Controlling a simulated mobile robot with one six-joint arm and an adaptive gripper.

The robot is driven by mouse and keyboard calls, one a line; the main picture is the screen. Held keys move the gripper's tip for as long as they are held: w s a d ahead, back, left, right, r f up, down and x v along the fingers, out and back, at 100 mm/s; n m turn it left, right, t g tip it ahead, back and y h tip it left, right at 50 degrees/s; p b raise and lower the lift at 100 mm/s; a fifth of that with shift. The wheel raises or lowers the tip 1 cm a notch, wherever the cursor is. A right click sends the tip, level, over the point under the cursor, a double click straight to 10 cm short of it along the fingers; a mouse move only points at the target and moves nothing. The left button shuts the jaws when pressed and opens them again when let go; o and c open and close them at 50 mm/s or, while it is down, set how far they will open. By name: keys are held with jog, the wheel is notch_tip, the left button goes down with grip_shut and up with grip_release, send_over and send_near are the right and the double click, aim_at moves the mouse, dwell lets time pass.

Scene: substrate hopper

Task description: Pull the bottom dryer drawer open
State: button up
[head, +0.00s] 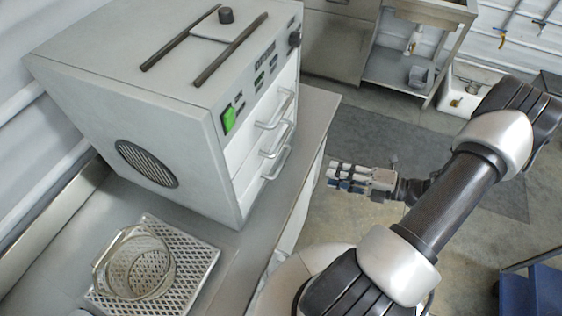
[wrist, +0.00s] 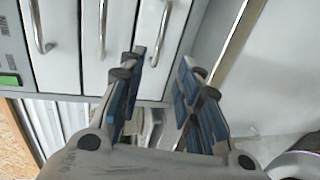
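The grey dryer (head: 150,100) stands on the counter with three white drawers stacked in its front, each with a metal bar handle. All three look shut. The bottom drawer's handle (head: 277,163) is the lowest; in the wrist view, where the front appears turned sideways, the bottom handle (wrist: 161,35) is the rightmost. My gripper (head: 331,176) is in front of the dryer, to the right of the bottom handle and apart from it. In the wrist view my gripper (wrist: 162,62) is open and empty, its blue-padded fingers apart, with the bottom handle ahead between the fingertips.
The middle handle (wrist: 102,30) and top handle (wrist: 38,28) lie to the left in the wrist view. The floor mat (head: 400,140) is clear.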

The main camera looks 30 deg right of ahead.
aim_at(283, 162)
jog(key=b+x, duration=0.3)
jog(key=x, duration=1.4)
jog(key=shift+w+f, duration=0.15)
jog(key=shift+f, duration=0.05)
jog(key=shift+c, duration=0.2)
grip_shut()
